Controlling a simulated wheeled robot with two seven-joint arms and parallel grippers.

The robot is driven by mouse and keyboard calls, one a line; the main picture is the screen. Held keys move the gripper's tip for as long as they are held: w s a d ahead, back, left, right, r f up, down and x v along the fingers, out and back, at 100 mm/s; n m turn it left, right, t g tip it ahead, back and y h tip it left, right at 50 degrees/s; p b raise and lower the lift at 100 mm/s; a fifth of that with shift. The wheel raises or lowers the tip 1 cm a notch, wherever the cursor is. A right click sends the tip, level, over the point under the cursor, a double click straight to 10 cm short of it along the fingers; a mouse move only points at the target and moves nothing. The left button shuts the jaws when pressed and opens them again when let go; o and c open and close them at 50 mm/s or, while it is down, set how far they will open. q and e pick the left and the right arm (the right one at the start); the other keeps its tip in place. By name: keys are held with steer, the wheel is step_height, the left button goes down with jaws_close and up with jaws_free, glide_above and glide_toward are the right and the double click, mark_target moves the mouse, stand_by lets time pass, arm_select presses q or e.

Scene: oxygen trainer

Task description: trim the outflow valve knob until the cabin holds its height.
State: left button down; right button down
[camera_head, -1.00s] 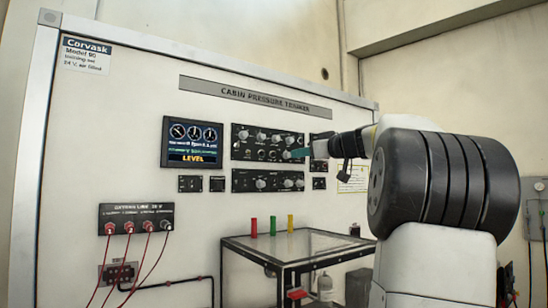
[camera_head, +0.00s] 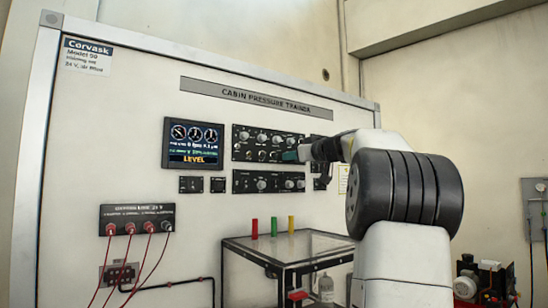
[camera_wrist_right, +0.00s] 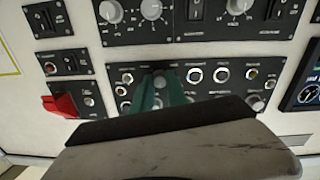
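The cabin pressure trainer's black knob panel (camera_head: 268,145) is on the white board in the head view. My right gripper (camera_head: 288,156) reaches it from the right, at the upper panel's lower right. In the right wrist view its two green fingers (camera_wrist_right: 160,88) are apart, with a grey knob (camera_wrist_right: 159,81) showing between them. I cannot tell whether the fingers touch it, and the knob's label is unreadable. The display (camera_head: 192,144) shows round dials and the word LEVEL in yellow. My left gripper is not in view.
A glass-topped table (camera_head: 300,245) stands below the panel, with red, green and yellow cylinders at its back. Red leads hang from the lower-left socket panel (camera_head: 137,217). A red switch guard (camera_wrist_right: 61,105) sits beside the knob panel in the wrist view.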

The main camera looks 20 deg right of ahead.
steer(key=shift+m, duration=1.5)
steer(key=c, duration=1.3)
jaws_free()
steer(key=shift+v, duration=3.95)
